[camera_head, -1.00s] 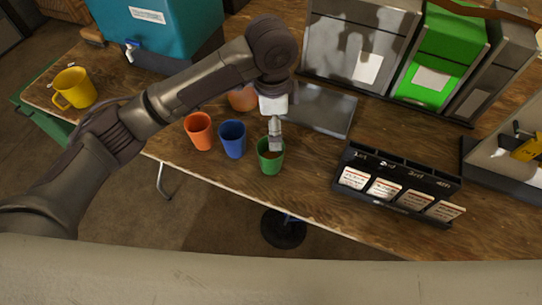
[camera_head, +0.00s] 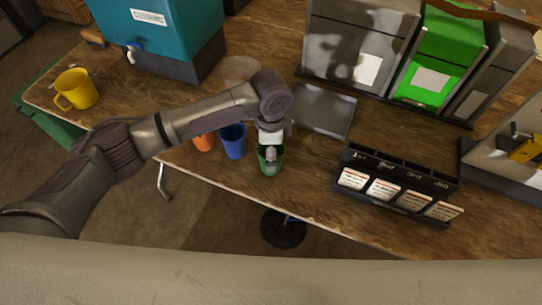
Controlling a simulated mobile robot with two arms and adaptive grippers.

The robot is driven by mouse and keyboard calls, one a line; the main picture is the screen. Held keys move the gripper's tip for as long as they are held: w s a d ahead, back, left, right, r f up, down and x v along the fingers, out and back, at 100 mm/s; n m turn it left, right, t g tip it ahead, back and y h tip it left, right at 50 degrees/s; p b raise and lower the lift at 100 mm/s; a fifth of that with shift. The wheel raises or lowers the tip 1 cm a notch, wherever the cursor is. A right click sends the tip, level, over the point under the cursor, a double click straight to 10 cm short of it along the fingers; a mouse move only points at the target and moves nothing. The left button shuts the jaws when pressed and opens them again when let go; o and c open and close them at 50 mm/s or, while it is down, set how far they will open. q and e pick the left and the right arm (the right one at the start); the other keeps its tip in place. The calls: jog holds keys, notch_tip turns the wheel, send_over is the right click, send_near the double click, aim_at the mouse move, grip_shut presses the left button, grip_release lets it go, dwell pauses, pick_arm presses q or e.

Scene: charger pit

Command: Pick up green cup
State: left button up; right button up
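The green cup (camera_head: 271,166) stands upright near the front edge of the wooden table, at the right end of a row of cups. My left gripper (camera_head: 270,156) points down at the green cup, with its tip overlapping the cup's mouth. I cannot tell whether it touches the cup or whether its fingers are apart. The arm and gripper hide the cup's far rim. My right gripper is not in view.
A blue cup (camera_head: 233,146) and an orange cup (camera_head: 204,141) stand to the left, partly behind my arm. A yellow mug (camera_head: 75,90) is at far left. A black card holder (camera_head: 399,178) stands to the right. A grey tray (camera_head: 325,112) lies behind.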

pick_arm(q)
jog(key=shift+f, duration=0.85)
jog(key=c, duration=1.3)
jog(key=shift+r, duration=0.3)
jog(key=shift+r, duration=0.8)
jog(key=shift+s+d+r+b, duration=0.25)
jog(key=shift+s+d+r, duration=0.65)
jog(key=shift+d+r, duration=0.7)
jog(key=shift+s+d+r+b, duration=0.3)
jog(key=shift+s+d+r, duration=0.6)
jog(key=shift+d+r, duration=0.7)
jog(key=shift+s+d+r+b, duration=0.25)
jog(key=shift+s+d+r, duration=0.85)
jog(key=shift+d, duration=0.85)
jog(key=shift+w+r, duration=0.15)
